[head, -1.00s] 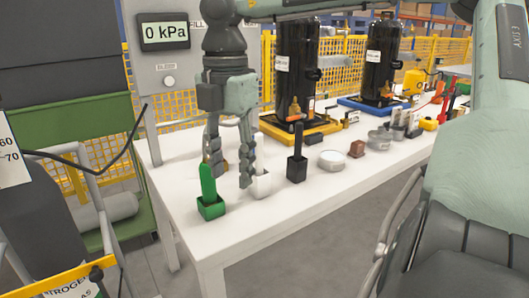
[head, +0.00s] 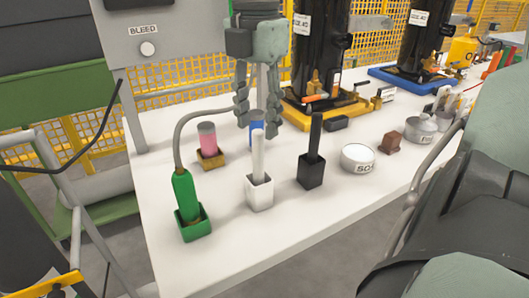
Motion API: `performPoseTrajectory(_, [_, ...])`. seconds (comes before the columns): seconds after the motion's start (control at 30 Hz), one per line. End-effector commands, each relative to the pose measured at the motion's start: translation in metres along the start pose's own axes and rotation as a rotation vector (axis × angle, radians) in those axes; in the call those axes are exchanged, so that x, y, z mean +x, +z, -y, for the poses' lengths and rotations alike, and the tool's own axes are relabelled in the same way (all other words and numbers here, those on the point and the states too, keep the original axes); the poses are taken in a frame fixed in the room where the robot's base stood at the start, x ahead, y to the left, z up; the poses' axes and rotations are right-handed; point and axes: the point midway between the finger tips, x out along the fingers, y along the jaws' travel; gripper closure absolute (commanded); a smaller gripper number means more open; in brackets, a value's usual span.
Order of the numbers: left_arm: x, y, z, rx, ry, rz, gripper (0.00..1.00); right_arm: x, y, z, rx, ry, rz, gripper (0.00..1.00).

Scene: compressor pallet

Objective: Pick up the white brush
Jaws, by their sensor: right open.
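The white brush (head: 258,155) stands upright in a small white square holder (head: 260,193) on the white table. Only its plain handle shows above the holder. My right gripper (head: 257,128) hangs down from the top of the picture with its two fingers apart. In the head view the fingertips flank the top of the white handle, one on each side. Whether the handle is truly between them in depth, I cannot tell. Nothing is visibly held. My left gripper is not in view.
A green tool (head: 184,195) in a green holder stands left of the brush, and a black one (head: 315,135) stands right. Behind are a pink cylinder (head: 208,138) and a blue cylinder (head: 256,122). A round tin (head: 358,156) lies further right. The table's front is clear.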

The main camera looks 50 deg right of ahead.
Motion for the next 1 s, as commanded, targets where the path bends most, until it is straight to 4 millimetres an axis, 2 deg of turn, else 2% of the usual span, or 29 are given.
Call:
performPoseTrajectory(0.17, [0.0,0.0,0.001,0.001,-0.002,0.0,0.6,0.009,0.0,0.0,-0.001,-0.001,0.0,0.58])
performPoseTrajectory(0.47, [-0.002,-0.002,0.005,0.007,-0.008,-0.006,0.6,0.045,-0.003,0.003,-0.002,-0.004,-0.003,0.58])
performPoseTrajectory(0.67, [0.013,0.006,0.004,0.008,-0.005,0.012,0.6,0.073,-0.003,0.003,0.0,-0.003,-0.002,0.58])
performPoseTrajectory(0.97, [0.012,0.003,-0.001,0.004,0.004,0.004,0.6,0.078,-0.003,0.002,0.0,0.0,0.0,0.58])
performPoseTrajectory(1.0, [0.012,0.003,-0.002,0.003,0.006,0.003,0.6,0.078,-0.003,0.002,0.0,0.0,0.0,0.62])
